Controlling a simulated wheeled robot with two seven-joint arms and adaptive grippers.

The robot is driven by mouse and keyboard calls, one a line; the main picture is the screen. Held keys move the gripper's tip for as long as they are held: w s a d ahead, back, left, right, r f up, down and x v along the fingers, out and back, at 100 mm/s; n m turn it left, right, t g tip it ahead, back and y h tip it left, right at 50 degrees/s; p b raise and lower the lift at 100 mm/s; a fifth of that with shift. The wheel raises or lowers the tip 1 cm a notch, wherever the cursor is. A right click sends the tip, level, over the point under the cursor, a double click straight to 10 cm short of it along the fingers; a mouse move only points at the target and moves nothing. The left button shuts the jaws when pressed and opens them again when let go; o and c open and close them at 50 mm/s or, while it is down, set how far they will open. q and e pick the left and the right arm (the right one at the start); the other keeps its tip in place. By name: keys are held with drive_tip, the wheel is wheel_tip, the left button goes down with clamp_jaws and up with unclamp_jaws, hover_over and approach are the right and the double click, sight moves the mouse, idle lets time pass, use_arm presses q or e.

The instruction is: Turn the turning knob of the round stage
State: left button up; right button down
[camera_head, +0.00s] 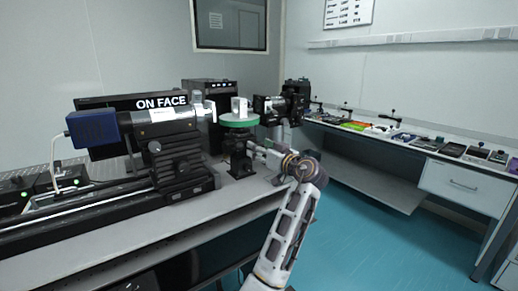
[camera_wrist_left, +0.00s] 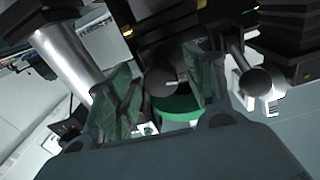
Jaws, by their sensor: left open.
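The round stage has a green disc top (camera_head: 239,120) on a black post and mount (camera_head: 239,160), in the middle of the head view. A white cube (camera_head: 239,106) sits on the disc. My left gripper (camera_head: 254,148) is beside the mount, just below and right of the disc. In the left wrist view its two fingers (camera_wrist_left: 165,95) are open and apart. A dark round knob (camera_wrist_left: 163,82) shows between them, with the green disc (camera_wrist_left: 178,108) beside it. I cannot tell whether a finger touches the knob. My right gripper is not in view.
A long black instrument with a blue end (camera_head: 93,129) stands left of the stage. Black optics (camera_head: 280,105) stand close on the right. The optical table's front edge (camera_head: 225,207) runs below my forearm. A side bench (camera_head: 440,145) holds several small items. Blue floor lies between.

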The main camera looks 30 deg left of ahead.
use_arm(q)
drive_tip(key=v, duration=0.6)
drive_tip(key=shift+d+r, duration=0.1)
idle(0.6)
